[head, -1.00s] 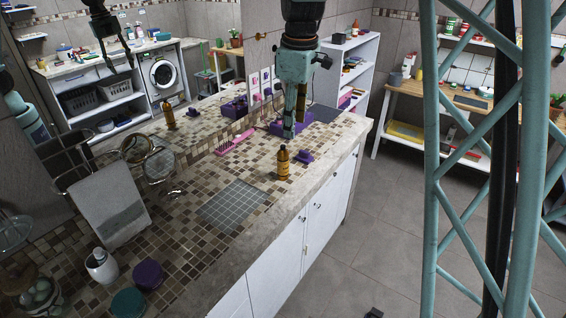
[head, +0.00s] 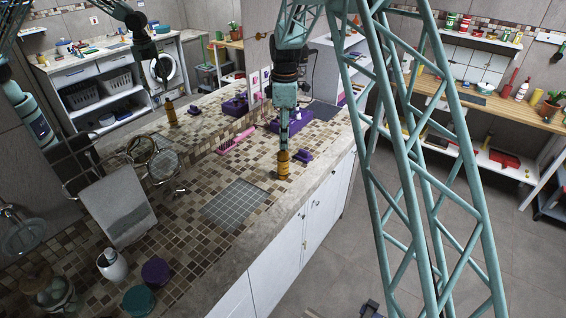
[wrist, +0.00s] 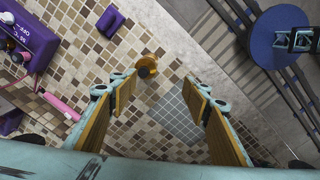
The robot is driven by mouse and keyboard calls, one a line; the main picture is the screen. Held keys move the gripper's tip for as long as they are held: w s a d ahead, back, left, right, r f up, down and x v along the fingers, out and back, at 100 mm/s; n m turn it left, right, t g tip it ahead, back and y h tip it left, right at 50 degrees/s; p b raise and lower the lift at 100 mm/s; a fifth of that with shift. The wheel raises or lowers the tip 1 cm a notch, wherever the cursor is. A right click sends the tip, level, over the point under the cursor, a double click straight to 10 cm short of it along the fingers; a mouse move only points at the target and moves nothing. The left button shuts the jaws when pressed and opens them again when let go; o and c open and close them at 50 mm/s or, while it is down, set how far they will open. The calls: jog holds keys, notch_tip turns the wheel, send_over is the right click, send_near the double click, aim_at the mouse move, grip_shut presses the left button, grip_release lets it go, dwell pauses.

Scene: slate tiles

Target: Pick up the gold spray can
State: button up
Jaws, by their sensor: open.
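The gold spray can (head: 283,166) stands upright on the tiled counter, close to its front edge. My gripper (head: 284,147) is over it in the head view, fingers pointing down. In the wrist view the can's round top (wrist: 147,66) shows just beyond the tip of the left finger. My gripper (wrist: 160,78) is open there, with nothing held between its fingers. The can's lower body is mostly hidden in the wrist view, and I cannot tell whether a finger touches it.
A purple block (head: 303,156) sits close behind the can. A pink comb (head: 236,143) and a purple box (head: 297,122) lie farther back. A grey grid panel (head: 233,204) lies flat in front-left. The can's reflection (head: 170,113) shows in the wall mirror.

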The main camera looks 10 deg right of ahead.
jog(key=n+p, duration=0.2)
send_near(282, 170)
jog(key=w, duration=0.1)
jog(key=r, duration=0.1)
jog(key=w, duration=0.1)
jog(key=shift+w+d+r, duration=0.25)
jog(key=shift+w+r, duration=0.05)
jog(key=shift+w, duration=0.05)
jog(key=shift+f, duration=0.1)
jog(key=shift+f+p, duration=0.55)
jog(key=shift+f, duration=3.7)
jog(key=shift+f, duration=0.1)
jog(key=shift+d+f+p, duration=0.1)
jog(key=shift+f+p, duration=0.55)
jog(key=shift+f, duration=1.85)
jog(key=c, duration=1)
